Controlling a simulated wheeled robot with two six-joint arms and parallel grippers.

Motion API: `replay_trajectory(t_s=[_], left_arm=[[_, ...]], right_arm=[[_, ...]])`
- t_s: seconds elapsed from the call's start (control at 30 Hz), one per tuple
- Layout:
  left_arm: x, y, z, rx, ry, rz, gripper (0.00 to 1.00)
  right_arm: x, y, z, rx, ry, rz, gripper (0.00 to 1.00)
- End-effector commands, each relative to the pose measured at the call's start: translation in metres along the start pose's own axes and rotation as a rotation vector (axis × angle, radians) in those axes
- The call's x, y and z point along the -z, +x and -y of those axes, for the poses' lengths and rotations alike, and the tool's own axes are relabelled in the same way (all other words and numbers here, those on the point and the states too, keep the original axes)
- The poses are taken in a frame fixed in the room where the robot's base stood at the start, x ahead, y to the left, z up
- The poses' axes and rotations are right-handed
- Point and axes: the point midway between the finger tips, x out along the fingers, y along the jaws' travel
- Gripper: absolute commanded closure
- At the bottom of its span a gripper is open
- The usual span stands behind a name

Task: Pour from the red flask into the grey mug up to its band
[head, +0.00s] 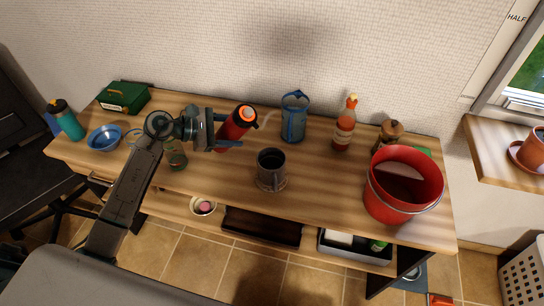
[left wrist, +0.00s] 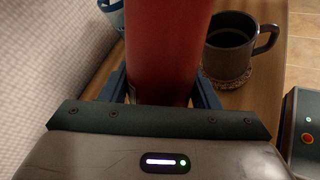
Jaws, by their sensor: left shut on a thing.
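The red flask (head: 233,131) is held by my left gripper (head: 214,130), which is shut around its body above the table. The flask leans to the right, with its orange and black top at the upper right. In the left wrist view the red flask (left wrist: 165,50) fills the middle between the fingers, and its top is out of frame. The grey mug (head: 271,170) stands upright on a cork coaster (head: 273,186), right of and nearer than the flask, apart from it. The mug (left wrist: 229,45) looks dark inside; its band and liquid level cannot be told. My right gripper is not in view.
A blue pitcher (head: 294,118) and a sauce bottle (head: 344,125) stand behind the mug. A large red bucket (head: 385,200) and a wooden grinder (head: 388,134) are at right. A glass jar (head: 176,158), blue bowl (head: 105,138), teal bottle (head: 68,122) and green box (head: 124,97) are at left.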

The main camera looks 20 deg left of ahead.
Motion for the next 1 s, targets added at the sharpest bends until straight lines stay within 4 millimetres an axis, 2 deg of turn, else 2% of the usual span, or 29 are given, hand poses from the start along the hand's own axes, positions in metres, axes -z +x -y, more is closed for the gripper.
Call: replay_trajectory(t_s=[1.0], left_arm=[[0.007,0.000,0.008,0.001,0.081,-0.076,0.87]], right_arm=[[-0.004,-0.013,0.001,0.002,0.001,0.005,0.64]])
